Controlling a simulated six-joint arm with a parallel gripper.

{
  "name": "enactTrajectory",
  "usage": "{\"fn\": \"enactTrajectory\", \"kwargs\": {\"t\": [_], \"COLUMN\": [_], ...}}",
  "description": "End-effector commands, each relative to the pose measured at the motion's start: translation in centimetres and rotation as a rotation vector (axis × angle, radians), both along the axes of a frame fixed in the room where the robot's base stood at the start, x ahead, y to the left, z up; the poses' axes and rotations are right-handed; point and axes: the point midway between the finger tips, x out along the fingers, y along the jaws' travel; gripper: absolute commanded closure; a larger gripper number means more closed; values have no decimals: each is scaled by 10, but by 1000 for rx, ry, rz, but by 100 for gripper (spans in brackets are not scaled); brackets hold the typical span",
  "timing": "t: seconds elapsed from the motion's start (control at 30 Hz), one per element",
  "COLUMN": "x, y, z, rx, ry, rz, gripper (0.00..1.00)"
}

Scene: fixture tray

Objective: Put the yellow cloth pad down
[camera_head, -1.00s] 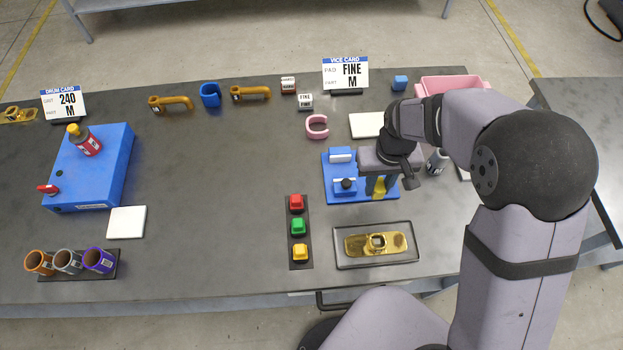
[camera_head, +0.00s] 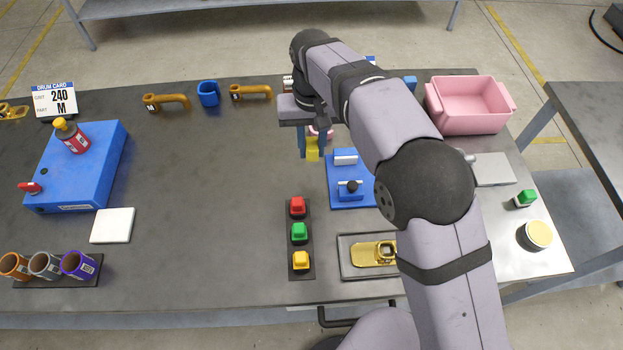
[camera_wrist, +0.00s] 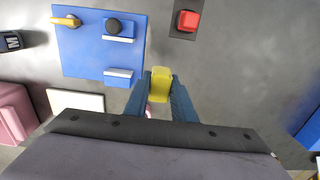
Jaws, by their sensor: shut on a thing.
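My gripper (camera_head: 312,146) is shut on the yellow cloth pad (camera_head: 312,150), which hangs between the blue fingers above the grey table. The pad (camera_wrist: 160,84) also shows between the fingertips in the wrist view. A pink ring-like piece lies behind the gripper, mostly hidden. The blue vice fixture (camera_head: 346,196) is to the right of and nearer than the gripper in the head view; it also shows in the wrist view (camera_wrist: 85,50).
A strip with red, green and yellow buttons (camera_head: 299,235) lies in front. A black tray (camera_head: 345,262) holds a gold part (camera_head: 370,253). A pink bin (camera_head: 468,108) stands at the right. My arm hides the vice card.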

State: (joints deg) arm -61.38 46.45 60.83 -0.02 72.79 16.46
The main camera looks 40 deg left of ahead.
Motion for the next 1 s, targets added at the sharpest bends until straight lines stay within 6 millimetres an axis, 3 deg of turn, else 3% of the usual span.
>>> {"fn": "enactTrajectory", "kwargs": {"t": [0.17, 0.53, 0.87, 1.0], "x": [-1, -1, 0, -1], "y": [1, 0, 0, 0], "z": [-3, -52, -66, -80], "rx": [-1, -3, 0, -2], "ry": [1, 1, 0, 1], "rz": [0, 1, 1, 1], "gripper": [100, 100, 100, 100]}}
